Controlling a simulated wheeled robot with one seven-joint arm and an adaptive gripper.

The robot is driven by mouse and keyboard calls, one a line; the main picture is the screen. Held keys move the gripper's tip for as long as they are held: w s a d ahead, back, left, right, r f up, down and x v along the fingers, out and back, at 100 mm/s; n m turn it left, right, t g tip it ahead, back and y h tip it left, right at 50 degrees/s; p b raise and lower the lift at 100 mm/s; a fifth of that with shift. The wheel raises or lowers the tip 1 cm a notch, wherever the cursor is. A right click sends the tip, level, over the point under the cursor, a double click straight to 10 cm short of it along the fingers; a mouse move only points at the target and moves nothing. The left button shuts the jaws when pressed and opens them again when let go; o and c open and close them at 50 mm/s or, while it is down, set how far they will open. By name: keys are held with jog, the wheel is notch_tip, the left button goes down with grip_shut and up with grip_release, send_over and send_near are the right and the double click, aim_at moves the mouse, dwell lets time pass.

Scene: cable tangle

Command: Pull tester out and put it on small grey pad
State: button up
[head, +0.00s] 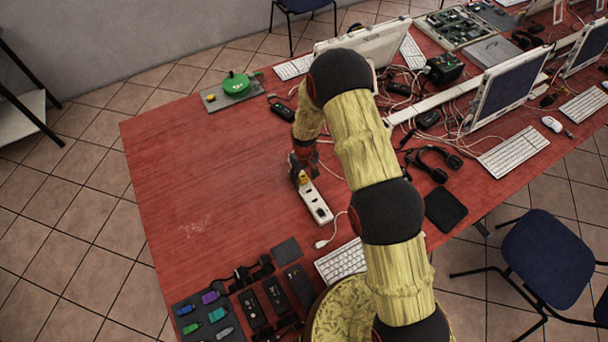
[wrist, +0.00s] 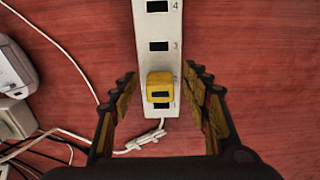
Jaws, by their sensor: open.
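The yellow tester (head: 303,178) sits at the far end of a white power strip (head: 316,203) on the red table. In the wrist view the tester (wrist: 160,88) covers the end socket, next to the numbered sockets of the strip (wrist: 159,28). My gripper (wrist: 161,75) is open, with one finger on each side of the tester and strip and a gap on both sides. In the head view my gripper (head: 303,160) is above and just behind the tester. The small grey pad (head: 287,250) lies flat and bare toward the front of the table.
A dark tray (head: 206,318) with several coloured sticks and black adapters (head: 252,308) stand left and front of the pad. A keyboard (head: 341,262) is to its right. Cables (wrist: 60,50) run left of the strip. The table's left part is clear.

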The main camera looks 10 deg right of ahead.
jog(key=shift+c, duration=0.9)
grip_shut()
dwell(0.4)
